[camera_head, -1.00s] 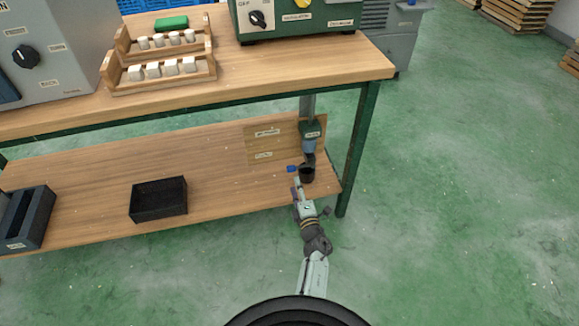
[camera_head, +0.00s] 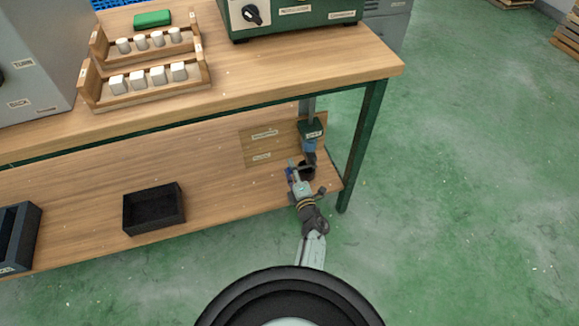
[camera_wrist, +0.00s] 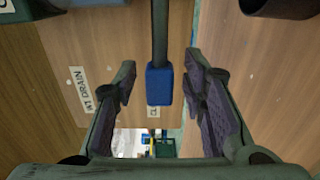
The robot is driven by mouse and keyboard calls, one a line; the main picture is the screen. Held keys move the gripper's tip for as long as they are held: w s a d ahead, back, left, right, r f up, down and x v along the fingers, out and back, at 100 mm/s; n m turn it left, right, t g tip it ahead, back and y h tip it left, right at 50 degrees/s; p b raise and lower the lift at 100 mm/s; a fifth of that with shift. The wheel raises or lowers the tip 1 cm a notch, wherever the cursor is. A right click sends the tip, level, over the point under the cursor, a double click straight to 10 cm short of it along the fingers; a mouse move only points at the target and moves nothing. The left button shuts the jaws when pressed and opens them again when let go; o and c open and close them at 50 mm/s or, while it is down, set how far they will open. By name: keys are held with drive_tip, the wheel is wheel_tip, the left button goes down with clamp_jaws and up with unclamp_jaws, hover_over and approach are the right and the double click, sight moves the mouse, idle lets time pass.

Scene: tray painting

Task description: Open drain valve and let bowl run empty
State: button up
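The drain valve's lever shows in the wrist view as a dark bar with a blue grip (camera_wrist: 159,86). My gripper (camera_wrist: 161,78) is open, with one finger on each side of the blue grip and a gap on both sides. The drain pipe (camera_head: 308,106) comes down from the bench top to a green labelled block (camera_head: 311,128). A dark cup (camera_head: 308,170) sits below, partly hidden. I cannot make out the bowl.
A sign board (camera_head: 262,148) is behind the pipe; a "DRAIN" label (camera_wrist: 77,89) shows in the wrist view. The bench leg (camera_head: 359,150) is close on the right. A black bin (camera_head: 154,209) is on the lower shelf. Racks, a green block and a green machine (camera_head: 295,20) stand above.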

drive_tip(key=shift+c, duration=0.2)
clamp_jaws()
idle(0.6)
